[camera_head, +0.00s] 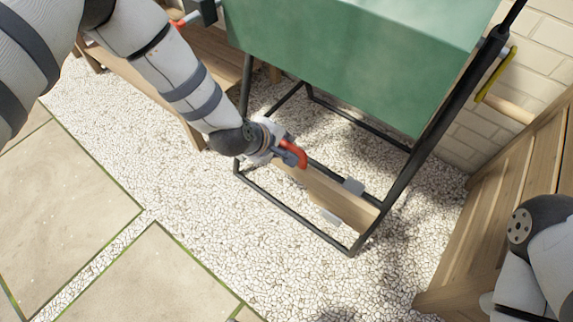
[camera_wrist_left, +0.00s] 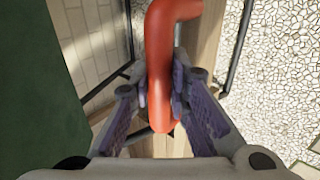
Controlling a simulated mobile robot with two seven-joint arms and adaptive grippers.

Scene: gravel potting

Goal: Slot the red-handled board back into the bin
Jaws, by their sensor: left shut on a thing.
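The red handle (camera_head: 294,153) sits at the near-left end of a long wooden board (camera_head: 345,204). The board is below the green bin (camera_head: 340,70), between the legs of the bin's black frame, and slants toward the lower right. My left gripper (camera_head: 279,146) is shut on the handle. In the left wrist view, the handle (camera_wrist_left: 159,60) stands between the finger pads of the left gripper (camera_wrist_left: 161,88), with the pale board (camera_wrist_left: 202,45) behind it. The bin's underside is hidden. My right gripper is out of view; only part of its arm shows at the lower right.
Black frame bars (camera_head: 300,220) run close around the board. A wooden bench (camera_head: 150,85) stands at the left and wooden furniture (camera_head: 490,220) at the right. White gravel (camera_head: 200,220) and paving (camera_head: 70,200) lie open in front.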

